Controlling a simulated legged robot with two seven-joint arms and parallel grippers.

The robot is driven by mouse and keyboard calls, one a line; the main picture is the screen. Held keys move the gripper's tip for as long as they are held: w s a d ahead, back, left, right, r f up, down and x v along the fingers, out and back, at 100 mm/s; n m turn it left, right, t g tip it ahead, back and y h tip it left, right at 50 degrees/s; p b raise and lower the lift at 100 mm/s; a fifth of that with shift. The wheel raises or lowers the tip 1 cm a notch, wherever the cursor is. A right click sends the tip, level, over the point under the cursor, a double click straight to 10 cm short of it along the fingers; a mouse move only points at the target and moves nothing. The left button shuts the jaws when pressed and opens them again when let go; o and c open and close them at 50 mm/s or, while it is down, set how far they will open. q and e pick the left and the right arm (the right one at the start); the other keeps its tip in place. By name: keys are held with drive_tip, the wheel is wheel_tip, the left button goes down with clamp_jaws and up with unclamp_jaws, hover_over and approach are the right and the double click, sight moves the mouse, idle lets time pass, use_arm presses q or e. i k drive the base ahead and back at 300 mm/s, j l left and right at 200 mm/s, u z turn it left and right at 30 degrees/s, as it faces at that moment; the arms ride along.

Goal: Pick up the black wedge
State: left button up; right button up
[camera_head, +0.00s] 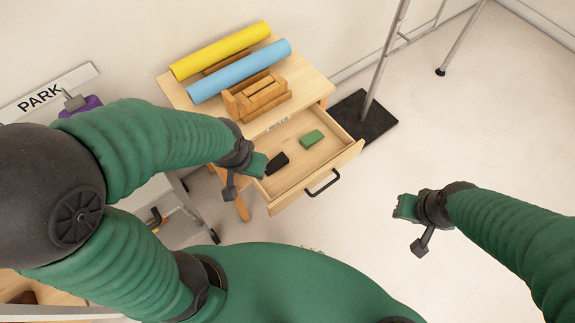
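The black wedge (277,163) lies in the open drawer (296,177) of a small wooden table, near the drawer's left side. A green block (312,138) lies in the same drawer, up and to the right of it. My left gripper (252,178) is beside the drawer's left edge, close to the black wedge, with no clear sign that it touches it. Its fingers are too small to tell open from shut. My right gripper (402,212) is out over the floor, well to the right of the drawer, and its fingers are also unclear.
The wooden table (311,82) holds a yellow roll (220,50), a blue roll (239,71) and a wooden block set (262,96). The drawer handle (322,184) sticks out at the front. A metal stand on a black base (372,122) is right of the table.

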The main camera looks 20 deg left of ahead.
sight(282, 160)
drive_tip(key=j+u, duration=0.35)
drive_tip(key=i+j+u, duration=0.15)
drive_tip(key=u, duration=0.2)
drive_tip(key=i+j+u, duration=0.15)
drive_tip(key=j+u, duration=0.2)
